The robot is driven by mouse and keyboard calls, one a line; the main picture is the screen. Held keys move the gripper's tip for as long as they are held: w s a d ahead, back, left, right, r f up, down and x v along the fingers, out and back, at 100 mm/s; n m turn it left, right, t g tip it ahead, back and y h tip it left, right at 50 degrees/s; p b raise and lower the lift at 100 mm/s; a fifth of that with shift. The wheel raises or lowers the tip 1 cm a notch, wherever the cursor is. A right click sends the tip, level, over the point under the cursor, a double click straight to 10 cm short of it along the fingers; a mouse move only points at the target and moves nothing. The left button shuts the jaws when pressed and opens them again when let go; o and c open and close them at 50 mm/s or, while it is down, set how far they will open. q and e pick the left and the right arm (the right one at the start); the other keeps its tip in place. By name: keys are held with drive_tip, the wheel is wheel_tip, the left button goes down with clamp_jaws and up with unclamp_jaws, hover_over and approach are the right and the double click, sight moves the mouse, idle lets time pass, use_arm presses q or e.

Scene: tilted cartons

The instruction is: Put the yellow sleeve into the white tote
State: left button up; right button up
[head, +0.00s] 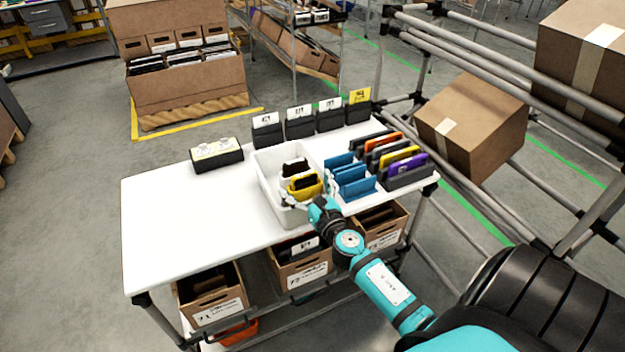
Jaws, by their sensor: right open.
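The white tote (267,183) stands on the white table. A yellow sleeve (305,193) with a black top is inside the tote, toward its near right part. A white sleeve (289,170) with a black top is behind it in the tote. My right gripper (296,203) is open at the tote's near right side, just in front of the yellow sleeve; its fingers are small and partly hard to make out. Another yellow piece (402,155) stands in the rack to the right. My left gripper is not in view.
A rack of blue (352,175), orange, yellow and purple sleeves stands right of the tote. Several black holders with cards (299,123) line the back edge. A black box (217,157) stands back left. The table's left part (170,230) is clear. Cardboard bins (212,297) sit below.

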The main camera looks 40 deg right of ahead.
drive_tip(key=b+v, duration=0.2)
drive_tip(key=v, duration=0.9)
drive_tip(key=s+a+f+m+g+y, duration=0.1)
drive_tip(key=s+a+f+m+g, duration=0.3)
drive_tip(key=f, duration=0.7)
drive_tip(key=s+d+f+m+g, duration=0.1)
drive_tip(key=s+f+m, duration=0.2)
drive_tip(key=f+m, duration=0.55)
drive_tip(key=s+a+f+m+g+y, duration=0.1)
drive_tip(key=s+a+f+m+g, duration=0.15)
drive_tip(key=f, duration=1.05)
drive_tip(key=s+a+f+m+g, duration=0.2)
drive_tip(key=s+f+m, duration=0.3)
drive_tip(key=s, duration=0.4)
drive_tip(key=s+a+f+m+g+y, duration=0.1)
drive_tip(key=s+a+f+m+g, duration=0.2)
drive_tip(key=s+f, duration=0.5)
drive_tip(key=s+a+f+m+g+y, duration=0.1)
drive_tip(key=s+a+f+m+g, duration=0.2)
drive_tip(key=s+f+m, duration=0.3)
drive_tip(key=s+m+g, duration=0.1)
drive_tip(key=s+m, duration=0.1)
drive_tip(key=s, duration=0.2)
drive_tip(key=shift+s+f, duration=0.3)
drive_tip(key=shift+a+r, duration=0.1)
wheel_tip(320, 180, up, 3)
drive_tip(key=p, duration=0.3)
